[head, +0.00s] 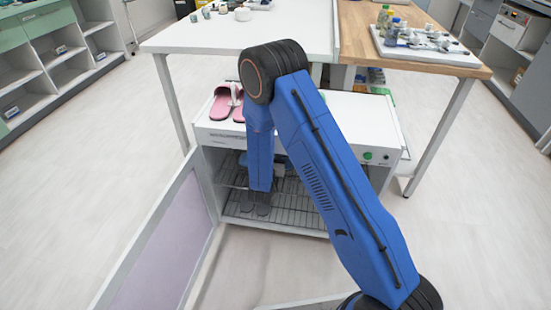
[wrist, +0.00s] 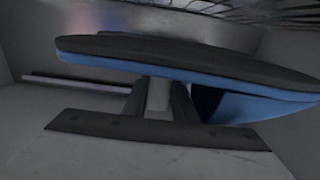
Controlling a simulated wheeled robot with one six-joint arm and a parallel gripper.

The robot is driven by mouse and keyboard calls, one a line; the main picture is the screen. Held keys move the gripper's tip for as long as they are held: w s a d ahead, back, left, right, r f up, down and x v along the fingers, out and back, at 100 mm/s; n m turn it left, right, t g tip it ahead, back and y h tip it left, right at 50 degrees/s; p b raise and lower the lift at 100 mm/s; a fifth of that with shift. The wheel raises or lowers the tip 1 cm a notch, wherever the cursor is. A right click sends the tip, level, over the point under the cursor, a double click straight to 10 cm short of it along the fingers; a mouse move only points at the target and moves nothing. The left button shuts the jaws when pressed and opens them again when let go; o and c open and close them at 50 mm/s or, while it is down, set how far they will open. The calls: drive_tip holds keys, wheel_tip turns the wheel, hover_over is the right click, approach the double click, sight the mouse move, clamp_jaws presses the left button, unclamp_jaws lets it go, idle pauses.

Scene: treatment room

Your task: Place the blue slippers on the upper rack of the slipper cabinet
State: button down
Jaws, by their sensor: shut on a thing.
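In the wrist view a blue slipper (wrist: 175,62) with a dark sole fills the middle, and my gripper (wrist: 158,98) is shut on it. The sole faces the top of that picture, toward a strip of wire rack. I cannot tell whether a second slipper is held with it. In the head view the slipper cabinet (head: 222,131) stands open, with a wire rack (head: 300,212) inside. My arm reaches down into its opening and hides much of the inside. My gripper and the slipper are mostly hidden there, so their gap to the rack is unclear.
The cabinet door (head: 160,245) stands open at the left. Pink slippers (head: 222,103) lie on the cabinet top. A white table (head: 200,38) and a wooden one (head: 400,25) stand behind, with a tray of bottles (head: 425,50). Floor is clear at both sides.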

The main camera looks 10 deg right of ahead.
drive_tip(key=shift+f, duration=2.65)
drive_tip(key=shift+f, duration=0.15)
drive_tip(key=c, duration=1.5)
unclamp_jaws()
drive_tip(key=shift+o, duration=0.2)
drive_tip(key=v, duration=1.2)
